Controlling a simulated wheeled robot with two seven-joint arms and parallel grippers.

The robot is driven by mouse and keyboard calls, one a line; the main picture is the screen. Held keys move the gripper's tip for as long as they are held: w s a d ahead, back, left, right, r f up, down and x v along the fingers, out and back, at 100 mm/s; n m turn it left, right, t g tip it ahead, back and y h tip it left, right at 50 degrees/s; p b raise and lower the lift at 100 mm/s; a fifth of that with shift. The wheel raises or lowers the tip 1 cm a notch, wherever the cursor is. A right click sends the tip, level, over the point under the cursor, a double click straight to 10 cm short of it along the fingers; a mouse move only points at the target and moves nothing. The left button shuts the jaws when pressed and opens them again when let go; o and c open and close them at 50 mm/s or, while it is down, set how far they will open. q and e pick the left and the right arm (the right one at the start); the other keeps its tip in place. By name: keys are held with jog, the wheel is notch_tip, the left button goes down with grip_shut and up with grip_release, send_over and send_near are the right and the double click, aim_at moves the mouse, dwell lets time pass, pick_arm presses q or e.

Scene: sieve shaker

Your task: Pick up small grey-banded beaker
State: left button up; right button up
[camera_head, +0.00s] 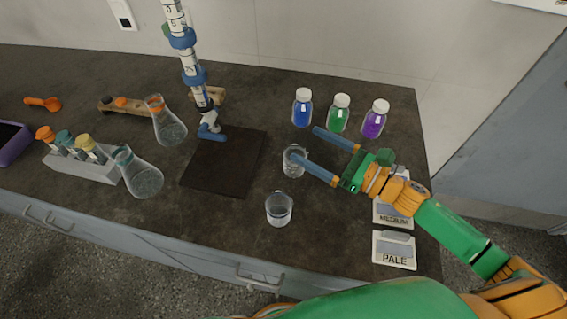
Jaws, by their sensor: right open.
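Two small clear glass beakers stand on the dark bench. One beaker (291,164) is right by the lower fingertip of my right gripper; the other beaker (279,211) stands nearer the front edge. I cannot make out for certain which has the grey band. My right gripper (307,145) comes in from the right with its two blue fingers spread and nothing between them. The lower finger overlaps the rim of the farther beaker in the picture; I cannot tell whether they touch. My left gripper is not in view.
Blue (302,110), green (339,115) and purple (374,121) bottles stand behind the gripper.

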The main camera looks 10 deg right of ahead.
aim_at(287, 150)
notch_tip(287, 150, down, 4)
jog(key=b, duration=0.3)
jog(key=shift+s+d+f, duration=0.15)
jog(key=shift+f, duration=0.05)
jog(key=p+x, duration=0.2)
jog(key=x, duration=0.5)
jog(key=shift+s+f, duration=0.1)
jog(key=shift+s, duration=0.1)
jog(key=shift+w+a+f, duration=0.15)
jog(key=shift+w+a, duration=0.05)
jog(key=shift+a, duration=0.2)
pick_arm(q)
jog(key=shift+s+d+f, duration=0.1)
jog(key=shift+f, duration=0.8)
pick_arm(e)
jog(key=c, duration=1.5)
